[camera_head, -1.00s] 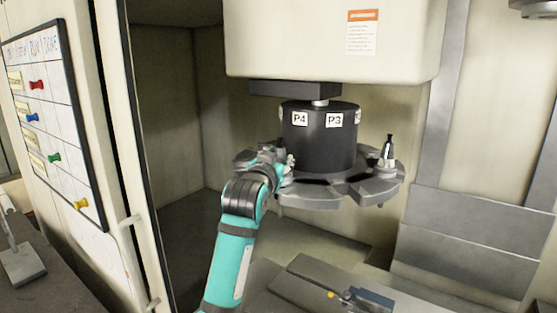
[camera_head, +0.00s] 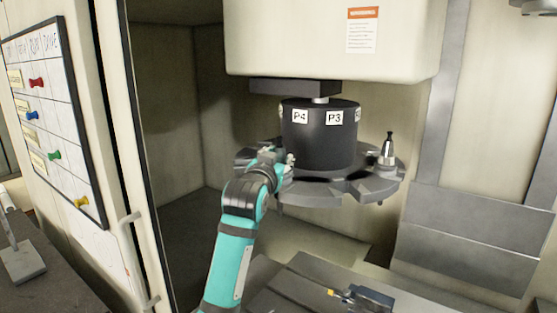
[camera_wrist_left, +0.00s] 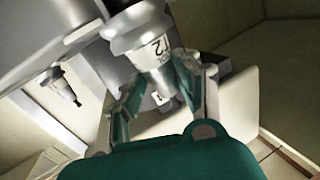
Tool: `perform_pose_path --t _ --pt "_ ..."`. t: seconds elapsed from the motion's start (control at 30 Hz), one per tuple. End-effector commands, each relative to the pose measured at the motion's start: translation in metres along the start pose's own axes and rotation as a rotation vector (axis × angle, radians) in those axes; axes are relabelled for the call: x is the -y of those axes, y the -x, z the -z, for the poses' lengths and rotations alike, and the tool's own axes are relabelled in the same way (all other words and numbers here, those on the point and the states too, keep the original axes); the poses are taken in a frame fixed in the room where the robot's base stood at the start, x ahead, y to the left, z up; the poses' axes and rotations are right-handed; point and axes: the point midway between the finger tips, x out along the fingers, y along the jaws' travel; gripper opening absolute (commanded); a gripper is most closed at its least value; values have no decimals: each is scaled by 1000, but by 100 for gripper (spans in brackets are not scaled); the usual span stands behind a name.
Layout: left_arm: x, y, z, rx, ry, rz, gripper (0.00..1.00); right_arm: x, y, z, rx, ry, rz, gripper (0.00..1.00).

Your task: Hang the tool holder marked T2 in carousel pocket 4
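The tool holder marked T2 (camera_wrist_left: 145,38) is a bright metal piece with its label showing in the left wrist view. My left gripper (camera_wrist_left: 158,68) has its green fingers closed in against both sides of the holder's narrower part. In the head view my left gripper (camera_head: 272,162) is at the left front of the grey carousel (camera_head: 330,190), below the P4 label (camera_head: 300,116), and hides most of the holder and that pocket. Whether the holder is seated in the pocket cannot be told. My right gripper is not in view.
Another tool holder (camera_head: 388,150) stands in the carousel's right side; a holder with a dark tip (camera_wrist_left: 62,85) shows in the wrist view. The white machine head (camera_head: 330,50) hangs above. A machine table (camera_head: 290,285) lies below. The door edge (camera_head: 135,150) is left.

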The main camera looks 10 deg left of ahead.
Motion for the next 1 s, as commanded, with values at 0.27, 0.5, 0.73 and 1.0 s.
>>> perform_pose_path --t 0.27,0.5,0.73,1.0 --pt "0 0 -1 2 0 -1 60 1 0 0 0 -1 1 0" --pt "-1 0 -7 15 0 -2 60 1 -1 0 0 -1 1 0" --pt "-1 27 -4 8 0 -1 60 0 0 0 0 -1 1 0" --pt "0 83 -2 3 0 0 60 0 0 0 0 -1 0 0"
